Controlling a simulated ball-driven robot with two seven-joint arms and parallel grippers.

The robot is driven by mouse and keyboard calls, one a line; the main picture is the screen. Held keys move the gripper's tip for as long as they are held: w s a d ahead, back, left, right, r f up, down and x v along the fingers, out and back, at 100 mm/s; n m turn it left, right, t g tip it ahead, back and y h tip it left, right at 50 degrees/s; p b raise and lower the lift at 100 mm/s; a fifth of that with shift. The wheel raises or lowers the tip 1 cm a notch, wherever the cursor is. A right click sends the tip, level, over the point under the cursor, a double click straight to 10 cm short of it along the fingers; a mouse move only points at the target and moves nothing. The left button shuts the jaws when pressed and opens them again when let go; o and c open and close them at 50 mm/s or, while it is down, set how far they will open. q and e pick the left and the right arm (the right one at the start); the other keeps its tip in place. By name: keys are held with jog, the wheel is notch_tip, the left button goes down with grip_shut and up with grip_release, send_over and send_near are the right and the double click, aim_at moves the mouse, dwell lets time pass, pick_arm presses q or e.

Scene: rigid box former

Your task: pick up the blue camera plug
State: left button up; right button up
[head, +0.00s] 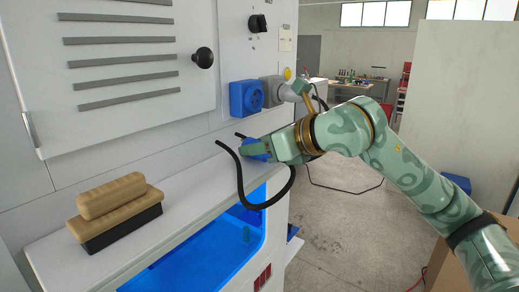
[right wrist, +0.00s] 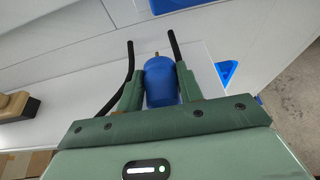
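The blue camera plug (right wrist: 161,84) is a short blue cylinder with a small brass-coloured tip, seen in the right wrist view between the two green fingers. My right gripper (right wrist: 160,82) has a finger against each side of it. In the head view the right gripper (head: 257,150) is at the ledge by the cabinet face, and only part of the blue plug (head: 250,141) shows behind the fingers. Whether the plug touches the ledge is not clear. My left gripper is not in view.
A black cable (head: 240,185) loops beside the gripper and over the ledge's front edge. A wooden-handled brush (head: 115,210) stands on the white ledge (head: 190,195). A blue socket (head: 246,97) and a grey one (head: 272,90) are on the cabinet face above. A lit blue recess (head: 200,255) lies below.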

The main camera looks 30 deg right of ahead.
jog(key=shift+w, duration=0.1)
jog(key=shift+c, duration=0.8)
